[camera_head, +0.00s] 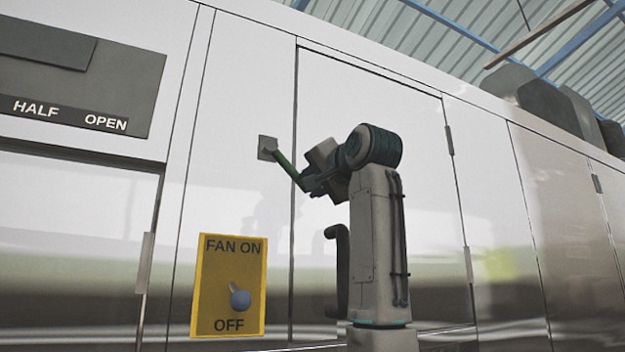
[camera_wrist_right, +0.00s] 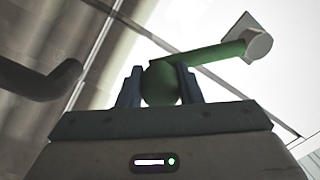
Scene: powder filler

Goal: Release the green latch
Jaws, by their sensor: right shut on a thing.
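The green latch (camera_head: 285,164) is a green lever that slopes down to the right from a grey square mount (camera_head: 267,147) on the white cabinet wall, left of the door seam. In the right wrist view the latch (camera_wrist_right: 215,55) ends in a round green knob (camera_wrist_right: 161,84) between the two blue-grey fingers. My right gripper (camera_head: 304,182) is shut on the knob, and its mount (camera_wrist_right: 250,38) shows at the upper right. My left gripper is not in view.
A dark curved door handle (camera_head: 338,270) sits below and beside my right arm. A yellow fan switch panel (camera_head: 229,286) with a blue-grey knob is at the lower left. The cabinet door (camera_head: 375,100) appears closed, with hinges on its right edge.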

